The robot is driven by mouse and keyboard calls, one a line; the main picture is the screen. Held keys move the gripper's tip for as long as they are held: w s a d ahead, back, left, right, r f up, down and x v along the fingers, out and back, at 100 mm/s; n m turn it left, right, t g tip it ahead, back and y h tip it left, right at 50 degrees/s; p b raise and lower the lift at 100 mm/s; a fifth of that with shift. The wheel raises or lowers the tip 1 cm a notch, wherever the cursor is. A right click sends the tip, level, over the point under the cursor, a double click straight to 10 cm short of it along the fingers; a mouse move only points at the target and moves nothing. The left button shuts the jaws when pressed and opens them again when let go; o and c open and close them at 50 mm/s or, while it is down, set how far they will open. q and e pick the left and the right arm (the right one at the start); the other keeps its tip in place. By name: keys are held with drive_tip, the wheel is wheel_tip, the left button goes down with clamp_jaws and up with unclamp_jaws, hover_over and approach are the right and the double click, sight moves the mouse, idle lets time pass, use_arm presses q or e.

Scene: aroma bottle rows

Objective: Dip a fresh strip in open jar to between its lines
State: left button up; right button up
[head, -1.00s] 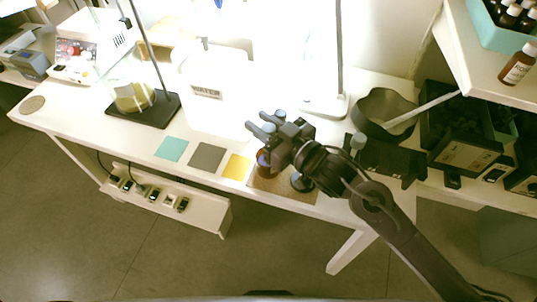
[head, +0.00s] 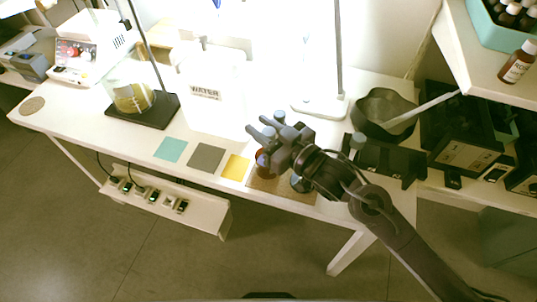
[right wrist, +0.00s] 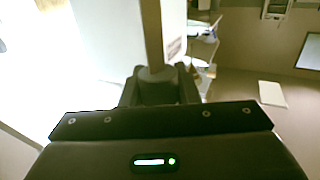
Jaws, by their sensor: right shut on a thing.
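My right gripper (head: 258,123) is over the front of the white table, above a brown mat (head: 266,186). In the right wrist view it (right wrist: 155,84) is shut on a narrow tan piece that looks like the strip (right wrist: 152,35), pointing away from the fingers. I cannot make out lines on it, and the strip does not show clearly in the head view. An amber jar (head: 261,160) stands on the mat just below the gripper, partly hidden by it. A second, darker jar (head: 299,185) stands to its right, partly behind my arm. I cannot tell which jar is open. My left gripper is not in view.
Teal (head: 171,149), grey (head: 206,157) and yellow (head: 236,168) squares lie left of the mat. A white WATER container (head: 206,112) stands behind them. A dark rack (head: 385,160) and dark bowl (head: 378,108) stand right. A beaker (head: 134,97) stands left.

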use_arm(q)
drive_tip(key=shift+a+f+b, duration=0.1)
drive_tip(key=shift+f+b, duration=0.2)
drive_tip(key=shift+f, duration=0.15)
use_arm(e)
drive_tip(key=shift+s+d+f, duration=0.15)
drive_tip(key=shift+d+f, duration=0.05)
drive_tip(key=shift+f, duration=0.3)
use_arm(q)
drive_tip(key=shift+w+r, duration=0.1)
use_arm(e)
drive_tip(key=shift+a+f, duration=0.1)
drive_tip(key=shift+f, duration=0.1)
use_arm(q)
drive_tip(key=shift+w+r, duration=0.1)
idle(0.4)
use_arm(e)
drive_tip(key=shift+w+a+r+p, duration=0.3)
drive_tip(key=shift+r+p, duration=0.2)
drive_tip(key=shift+p, duration=0.3)
use_arm(q)
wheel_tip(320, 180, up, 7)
drive_tip(key=p, duration=0.6)
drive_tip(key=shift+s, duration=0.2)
use_arm(e)
drive_tip(key=shift+s+d+r, duration=0.1)
drive_tip(key=shift+r, duration=2.7)
